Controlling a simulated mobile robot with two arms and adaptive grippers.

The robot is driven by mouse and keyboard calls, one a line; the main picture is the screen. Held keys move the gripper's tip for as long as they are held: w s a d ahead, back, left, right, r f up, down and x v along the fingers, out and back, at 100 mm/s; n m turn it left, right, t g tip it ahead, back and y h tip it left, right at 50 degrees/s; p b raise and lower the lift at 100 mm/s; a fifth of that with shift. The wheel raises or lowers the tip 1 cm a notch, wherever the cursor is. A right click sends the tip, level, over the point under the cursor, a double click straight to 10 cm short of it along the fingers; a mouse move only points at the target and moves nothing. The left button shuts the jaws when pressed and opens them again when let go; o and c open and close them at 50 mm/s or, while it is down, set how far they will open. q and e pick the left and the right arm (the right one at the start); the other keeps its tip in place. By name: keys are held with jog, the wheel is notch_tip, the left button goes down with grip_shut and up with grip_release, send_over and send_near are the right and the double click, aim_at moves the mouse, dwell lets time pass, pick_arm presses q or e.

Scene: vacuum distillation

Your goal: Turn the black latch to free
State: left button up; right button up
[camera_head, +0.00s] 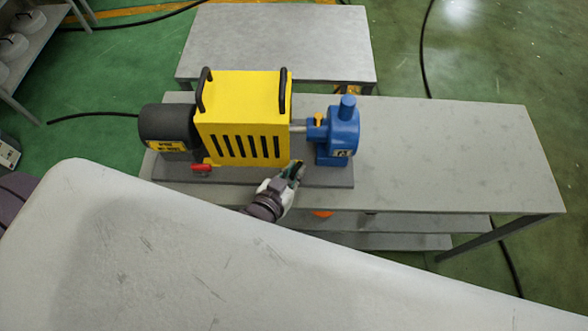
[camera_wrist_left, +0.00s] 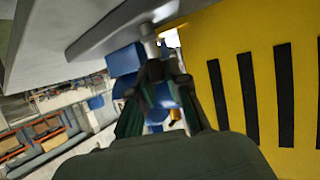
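A yellow slotted cover box (camera_head: 243,118) with two black handles sits between a dark motor (camera_head: 168,130) and a blue pump (camera_head: 340,135). My left gripper (camera_head: 296,170) is at the box's lower right corner, close to the shaft gap beside the pump. In the left wrist view its dark fingers (camera_wrist_left: 156,78) point into that gap, with the yellow box (camera_wrist_left: 265,85) on the right and blue pump parts (camera_wrist_left: 125,60) behind. I cannot clearly make out the black latch; a dark shape at the fingertips blends with the fingers. Whether they touch anything is unclear. My right gripper is not in view.
The machine stands on a dark base plate (camera_head: 325,177) on a grey bench (camera_head: 450,150). The bench's right side is clear. A red part (camera_head: 201,168) sticks out at the box's lower left. A second grey table (camera_head: 280,40) stands behind.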

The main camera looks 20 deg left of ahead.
pick_arm(q)
grip_shut()
